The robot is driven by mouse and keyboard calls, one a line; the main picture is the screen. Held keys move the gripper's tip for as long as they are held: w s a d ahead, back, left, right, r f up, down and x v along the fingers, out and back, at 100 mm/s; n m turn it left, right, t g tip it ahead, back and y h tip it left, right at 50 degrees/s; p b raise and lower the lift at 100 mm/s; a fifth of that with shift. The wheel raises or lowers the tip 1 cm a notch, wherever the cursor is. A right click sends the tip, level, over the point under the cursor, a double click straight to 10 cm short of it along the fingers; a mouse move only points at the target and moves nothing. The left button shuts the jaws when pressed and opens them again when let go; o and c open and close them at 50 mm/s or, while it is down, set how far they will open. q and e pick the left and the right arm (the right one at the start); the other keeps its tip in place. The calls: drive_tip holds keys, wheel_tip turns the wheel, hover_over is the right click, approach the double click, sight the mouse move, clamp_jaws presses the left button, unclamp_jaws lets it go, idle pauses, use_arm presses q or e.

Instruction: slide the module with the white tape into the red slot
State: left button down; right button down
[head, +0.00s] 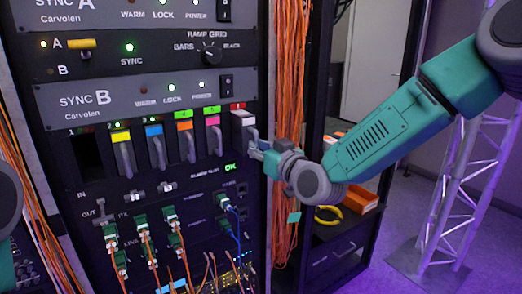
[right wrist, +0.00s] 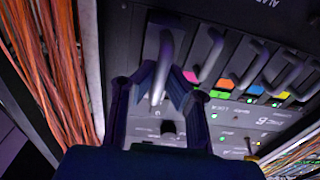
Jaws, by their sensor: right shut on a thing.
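The module with the white tape (head: 242,117) is at the right end of the module row, at the bay under the red label (head: 237,106). It appears to stand slightly forward of its neighbours; how deep it sits I cannot tell. My right gripper (head: 255,149) is shut on its handle (head: 252,133). In the right wrist view, the gripper's fingers (right wrist: 160,88) are on both sides of the grey handle (right wrist: 163,60). The red slot's opening is hidden behind the module. My left gripper is out of view.
A dark empty bay (head: 88,156) is at the far left. Orange cables (head: 290,80) hang close right of the rack. Plugged connectors (head: 170,222) sit below.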

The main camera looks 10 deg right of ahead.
sight(245, 139)
drive_tip(key=shift+x, duration=1.15)
drive_tip(key=shift+w, duration=0.15)
drive_tip(key=shift+x, duration=1.75)
drive_tip(key=shift+r, duration=0.1)
drive_tip(key=c, duration=1.6)
unclamp_jaws()
drive_tip(key=shift+w, duration=0.1)
